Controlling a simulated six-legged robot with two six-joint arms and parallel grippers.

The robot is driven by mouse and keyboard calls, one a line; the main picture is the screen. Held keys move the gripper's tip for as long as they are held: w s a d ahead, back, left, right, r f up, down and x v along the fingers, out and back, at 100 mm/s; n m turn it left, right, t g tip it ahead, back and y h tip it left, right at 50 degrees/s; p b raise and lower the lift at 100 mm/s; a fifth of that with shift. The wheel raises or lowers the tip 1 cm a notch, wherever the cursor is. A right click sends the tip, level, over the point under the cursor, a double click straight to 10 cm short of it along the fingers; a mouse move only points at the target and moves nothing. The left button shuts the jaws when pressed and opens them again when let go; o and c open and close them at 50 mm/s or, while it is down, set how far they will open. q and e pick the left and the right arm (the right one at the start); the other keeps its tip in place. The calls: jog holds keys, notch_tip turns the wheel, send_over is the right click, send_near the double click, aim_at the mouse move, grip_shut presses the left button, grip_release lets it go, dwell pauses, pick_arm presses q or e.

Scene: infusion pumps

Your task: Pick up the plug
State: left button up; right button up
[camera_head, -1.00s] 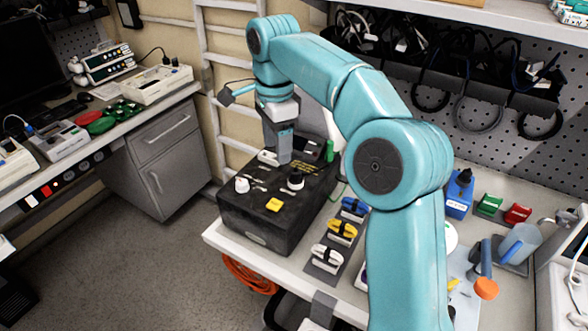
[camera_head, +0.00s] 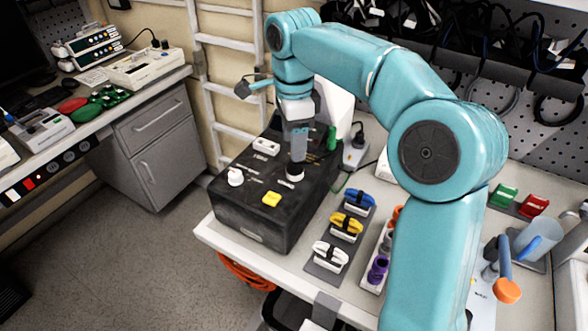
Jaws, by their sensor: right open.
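A dark box (camera_head: 248,215) stands on the white bench. On its top are a black round plug-like piece (camera_head: 293,175), a white round piece (camera_head: 235,177), a yellow square (camera_head: 271,198) and a white socket-like block (camera_head: 266,145). My right gripper (camera_head: 298,158) points down directly above the black piece, with its tips at or very near its top. It is open; whether the fingers surround the piece is too small to tell. My left gripper is not in view.
Cable bundles in blue (camera_head: 359,199), yellow (camera_head: 346,225) and white (camera_head: 330,256) lie in a row right of the box. A grey device (camera_head: 356,152) stands behind them. A wall ladder (camera_head: 212,90) rises behind the box. Open floor lies to the left.

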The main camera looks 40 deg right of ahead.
aim_at(295, 167)
notch_tip(295, 167, down, 6)
jog(key=shift+d+r, duration=0.15)
jog(key=shift+r, duration=0.05)
grip_shut()
